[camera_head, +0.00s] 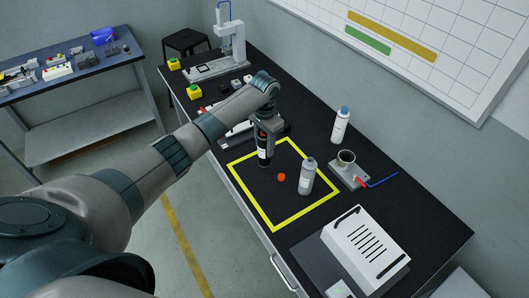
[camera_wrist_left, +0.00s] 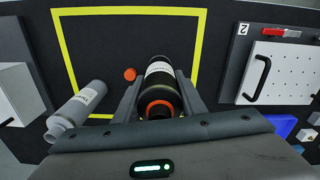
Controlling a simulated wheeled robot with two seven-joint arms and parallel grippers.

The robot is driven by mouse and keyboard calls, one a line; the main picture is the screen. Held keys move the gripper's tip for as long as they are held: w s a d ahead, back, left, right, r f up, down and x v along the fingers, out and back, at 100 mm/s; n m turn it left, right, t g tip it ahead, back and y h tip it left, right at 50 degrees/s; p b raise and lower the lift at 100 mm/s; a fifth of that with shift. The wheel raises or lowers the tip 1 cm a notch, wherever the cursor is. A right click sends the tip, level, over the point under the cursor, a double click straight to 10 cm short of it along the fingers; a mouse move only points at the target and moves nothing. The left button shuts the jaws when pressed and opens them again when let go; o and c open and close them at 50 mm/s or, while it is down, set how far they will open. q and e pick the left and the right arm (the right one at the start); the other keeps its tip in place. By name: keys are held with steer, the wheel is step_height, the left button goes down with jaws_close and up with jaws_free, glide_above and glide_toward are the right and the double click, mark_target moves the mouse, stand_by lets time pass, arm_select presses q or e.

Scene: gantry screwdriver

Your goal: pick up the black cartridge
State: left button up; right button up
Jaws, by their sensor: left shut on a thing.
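The black cartridge (camera_head: 265,152) has a white label and stands upright by the back left part of a yellow outlined square. My left gripper (camera_head: 266,128) is shut around it from above. In the left wrist view the cartridge (camera_wrist_left: 160,83) sits between the two fingers of the left gripper (camera_wrist_left: 160,104), with an orange ring at its near end. I cannot tell whether its bottom touches the black table. My right gripper is not in view.
Within the yellow outline (camera_head: 277,228) are an orange cap (camera_head: 281,177) and a grey bottle (camera_head: 307,176). A white bottle (camera_head: 340,126), a cup (camera_head: 346,157) on a plate and a white box (camera_head: 363,247) stand to the right. The square's front part is clear.

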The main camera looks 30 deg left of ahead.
arm_select(q)
steer(key=s+d+r+b, duration=0.2)
steer(key=s+d+r, duration=0.2)
steer(key=d+r, duration=0.3)
steer(key=shift+s+d+r, duration=0.15)
steer(key=shift+d+r, duration=0.1)
steer(key=shift+d, duration=1.75)
steer(key=shift+r, duration=0.1)
